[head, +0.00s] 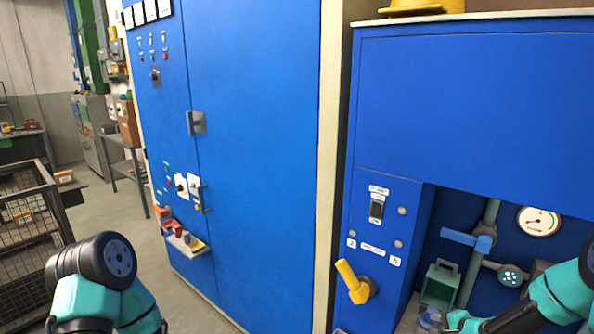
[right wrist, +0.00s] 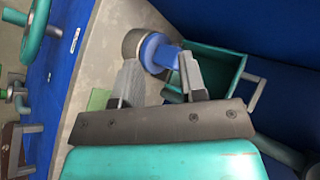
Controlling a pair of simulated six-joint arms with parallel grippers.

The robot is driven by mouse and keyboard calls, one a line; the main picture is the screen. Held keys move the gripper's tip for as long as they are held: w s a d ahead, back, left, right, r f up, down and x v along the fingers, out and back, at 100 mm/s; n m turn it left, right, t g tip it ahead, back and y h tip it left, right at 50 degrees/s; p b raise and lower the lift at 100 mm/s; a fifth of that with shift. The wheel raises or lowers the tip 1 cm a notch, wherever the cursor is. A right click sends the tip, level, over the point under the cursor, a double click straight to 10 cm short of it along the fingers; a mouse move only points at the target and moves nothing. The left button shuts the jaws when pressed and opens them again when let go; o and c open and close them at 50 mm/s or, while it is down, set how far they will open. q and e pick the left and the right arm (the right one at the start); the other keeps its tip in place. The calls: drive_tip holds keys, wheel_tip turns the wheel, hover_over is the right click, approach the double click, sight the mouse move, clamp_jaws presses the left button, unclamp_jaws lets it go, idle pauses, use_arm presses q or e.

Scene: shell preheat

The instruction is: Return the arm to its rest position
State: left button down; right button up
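My right arm (head: 560,292) reaches in from the lower right in the head view, in front of the recess of the blue cabinet. In the right wrist view my right gripper (right wrist: 158,82) has its two grey fingers spread apart, with nothing held between them. Just beyond the fingertips is a blue and grey round part (right wrist: 152,52); I cannot tell whether a finger touches it. My left arm (head: 98,275) shows as a dark joint and teal links at the lower left of the head view. My left gripper is out of view.
A green box with a handle (head: 439,284) stands in the recess, close to my right gripper. Pipes with a blue valve handle (head: 466,239) and a gauge (head: 539,220) are behind. A yellow lever (head: 353,283) sticks out from the panel. A wire cage (head: 28,230) stands at left.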

drive_tip(key=s+a+f+n+g, duration=0.4)
drive_tip(key=s+a+f+n, duration=0.2)
drive_tip(key=s+a+f, duration=0.2)
drive_tip(key=s+a+f+n+g, duration=0.4)
drive_tip(key=s+a+f+n, duration=0.3)
drive_tip(key=s+a, duration=0.5)
wheel_tip(320, 180, down, 2)
drive_tip(key=shift+s+n+g, duration=0.3)
drive_tip(key=shift+s, duration=0.3)
